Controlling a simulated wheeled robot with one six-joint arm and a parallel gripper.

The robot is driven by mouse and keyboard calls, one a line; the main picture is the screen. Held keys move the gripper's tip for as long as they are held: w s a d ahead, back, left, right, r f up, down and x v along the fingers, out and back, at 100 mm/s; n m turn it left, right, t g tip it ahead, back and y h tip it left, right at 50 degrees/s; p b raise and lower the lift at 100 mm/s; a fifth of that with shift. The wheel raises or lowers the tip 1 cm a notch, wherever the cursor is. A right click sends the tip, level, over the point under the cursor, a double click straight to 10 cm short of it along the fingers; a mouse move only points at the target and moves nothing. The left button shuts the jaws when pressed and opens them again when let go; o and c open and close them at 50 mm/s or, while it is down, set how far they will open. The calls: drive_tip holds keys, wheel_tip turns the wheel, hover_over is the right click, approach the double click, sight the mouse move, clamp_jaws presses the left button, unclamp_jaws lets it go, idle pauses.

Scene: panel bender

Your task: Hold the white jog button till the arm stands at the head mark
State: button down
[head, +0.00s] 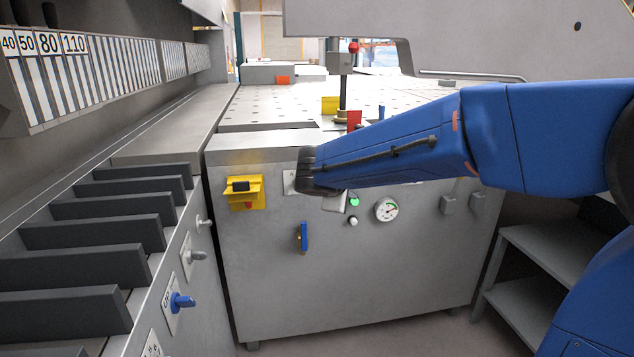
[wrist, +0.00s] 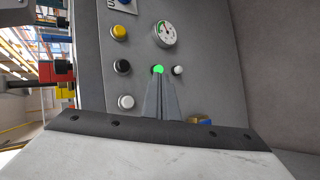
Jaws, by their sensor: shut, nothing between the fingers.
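Two white buttons show on the grey front panel (head: 270,270). One (wrist: 126,102) ends a row with a yellow button (wrist: 119,32) and a black button (wrist: 122,66); my gripper and arm hide this row in the head view. The other (wrist: 178,70) sits beside a lit green button (wrist: 158,70); it also shows in the head view (head: 353,221). I cannot tell which is the jog button. My gripper (wrist: 161,82) is shut and empty, its fingertips by the green button; whether they touch it is unclear.
A dial gauge (head: 387,210) sits right of the green button. A yellow box (head: 236,192) and blue handle (head: 303,237) are on the panel's left. Above, on the table, stand a yellow marker (head: 330,104) and a red marker (head: 354,120) by an upright post (head: 343,90).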

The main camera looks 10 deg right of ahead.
drive_tip(key=shift+w+a+n, duration=0.15)
drive_tip(key=shift+w+a, duration=0.1)
drive_tip(key=shift+a, duration=0.5)
drive_tip(key=shift+w+a+n, duration=0.15)
drive_tip(key=shift+w+a, duration=0.05)
drive_tip(key=shift+a, duration=0.5)
drive_tip(key=shift+r, duration=0.1)
drive_tip(key=shift+w, duration=0.1)
drive_tip(key=w, duration=0.8)
drive_tip(key=shift+w, duration=0.3)
drive_tip(key=shift+w, duration=0.1)
idle(0.9)
drive_tip(key=shift+w, duration=0.3)
